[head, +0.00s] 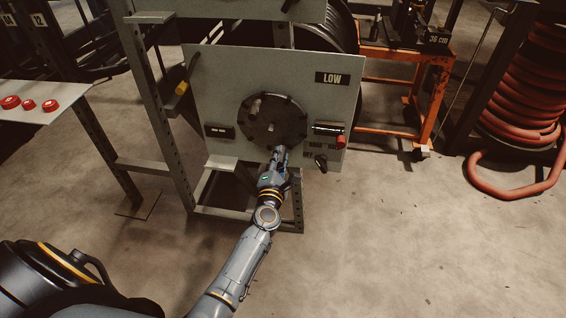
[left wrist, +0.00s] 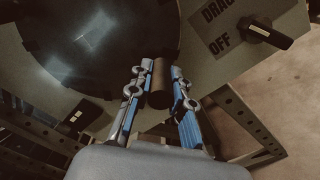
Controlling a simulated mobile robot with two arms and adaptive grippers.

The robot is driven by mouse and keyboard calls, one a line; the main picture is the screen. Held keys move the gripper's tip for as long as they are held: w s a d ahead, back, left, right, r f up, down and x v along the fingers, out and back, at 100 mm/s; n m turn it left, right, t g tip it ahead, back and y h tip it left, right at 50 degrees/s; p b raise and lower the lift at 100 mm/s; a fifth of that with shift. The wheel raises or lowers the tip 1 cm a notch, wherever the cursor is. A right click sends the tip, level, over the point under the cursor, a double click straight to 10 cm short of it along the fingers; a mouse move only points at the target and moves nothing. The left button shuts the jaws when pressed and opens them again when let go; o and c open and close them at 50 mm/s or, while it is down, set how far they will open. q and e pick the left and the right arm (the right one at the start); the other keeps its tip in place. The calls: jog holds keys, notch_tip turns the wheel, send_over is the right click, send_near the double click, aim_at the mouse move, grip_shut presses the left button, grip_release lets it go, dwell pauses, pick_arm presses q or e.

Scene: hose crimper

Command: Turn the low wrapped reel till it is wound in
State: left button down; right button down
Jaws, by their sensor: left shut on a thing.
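The low reel's dark round disc (head: 272,121) is on the front of a grey panel (head: 215,85) marked LOW. A short peg shows on its upper left. My left gripper (head: 279,154) is at the disc's lower edge. In the left wrist view the disc (left wrist: 95,40) fills the upper left. There my left gripper (left wrist: 158,88) has its two fingers on either side of a brown cylindrical handle (left wrist: 158,78) and is shut on it. The handle is hidden by the gripper in the head view. My right gripper is not in view.
A black lever (head: 321,162) marked OFF sits right of the disc, near a red knob (head: 340,141). A yellow-handled thing (head: 182,88) is left of the panel. An orange cart (head: 428,85) and red hose coil (head: 520,100) stand right. Floor in front is clear.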

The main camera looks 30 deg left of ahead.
pick_arm(q)
jog(key=shift+w+d+n, duration=0.1)
jog(key=shift+d+n, duration=0.5)
jog(key=shift+d, duration=0.25)
jog(key=shift+w+d+r+n, duration=0.15)
jog(key=shift+d+r+n, duration=0.3)
jog(key=shift+n, duration=0.35)
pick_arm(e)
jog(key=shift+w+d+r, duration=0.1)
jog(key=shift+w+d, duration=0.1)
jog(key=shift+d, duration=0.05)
pick_arm(q)
jog(key=c, duration=1.2)
grip_release()
jog(key=shift+r, duration=0.1)
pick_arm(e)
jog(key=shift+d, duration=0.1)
pick_arm(q)
jog(key=shift+a, duration=0.1)
jog(key=shift+s, duration=0.35)
jog(key=v, duration=1.1)
